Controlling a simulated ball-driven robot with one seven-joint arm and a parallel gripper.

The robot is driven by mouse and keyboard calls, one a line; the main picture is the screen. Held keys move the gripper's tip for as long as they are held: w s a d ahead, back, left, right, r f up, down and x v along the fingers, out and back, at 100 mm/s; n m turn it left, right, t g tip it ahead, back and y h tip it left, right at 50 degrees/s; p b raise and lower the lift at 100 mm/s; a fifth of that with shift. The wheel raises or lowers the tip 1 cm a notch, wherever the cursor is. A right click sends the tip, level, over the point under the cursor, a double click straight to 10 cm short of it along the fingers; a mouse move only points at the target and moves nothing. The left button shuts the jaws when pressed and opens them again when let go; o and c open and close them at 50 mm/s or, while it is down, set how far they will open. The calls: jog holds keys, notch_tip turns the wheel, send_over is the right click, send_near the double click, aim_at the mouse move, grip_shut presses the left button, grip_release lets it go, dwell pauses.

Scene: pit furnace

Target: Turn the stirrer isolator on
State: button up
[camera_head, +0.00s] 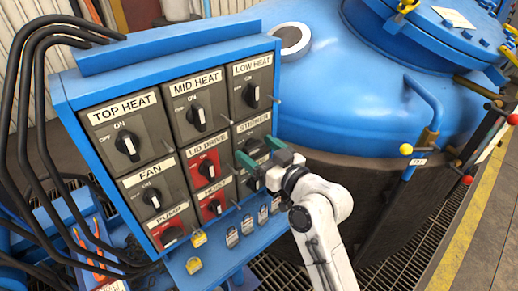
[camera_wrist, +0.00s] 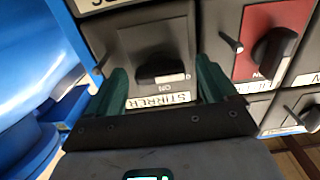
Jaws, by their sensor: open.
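The stirrer isolator is a grey panel unit labelled STIRRER (camera_head: 254,126), in the right column under LOW HEAT. Its black rotary knob (camera_wrist: 160,70) shows upside down in the wrist view. The knob's bar lies crosswise, its white mark toward the right of that view, not toward the ON mark below it. My gripper (camera_head: 260,152) is open, its green fingers at the stirrer unit. In the wrist view my gripper (camera_wrist: 163,82) has one finger on each side of the knob, with gaps between. Finger contact with the panel face cannot be told. In the head view the fingers partly hide the knob.
The blue panel (camera_head: 66,92) holds other isolators, including LOW HEAT (camera_head: 251,94) and red LID DRIVE (camera_head: 208,167). Thin pegs stick out beside the knobs. Padlocks (camera_head: 196,238) hang along the lower ledge. A large blue vessel (camera_head: 335,75) stands behind; black cables (camera_head: 30,70) run at left.

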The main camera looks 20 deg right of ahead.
jog(key=c, duration=1.1)
jog(key=shift+o, duration=0.2)
jog(key=m+p, duration=0.2)
jog(key=m, duration=0.2)
jog(key=shift+r+m, duration=0.1)
jog(key=shift+m, duration=0.3)
jog(key=m+p, duration=0.3)
jog(key=m, duration=0.1)
jog(key=shift+m, duration=0.3)
jog(key=m+p, duration=0.3)
jog(key=m, duration=0.1)
jog(key=shift+m+p, duration=1.15)
jog(key=shift+m, duration=1.15)
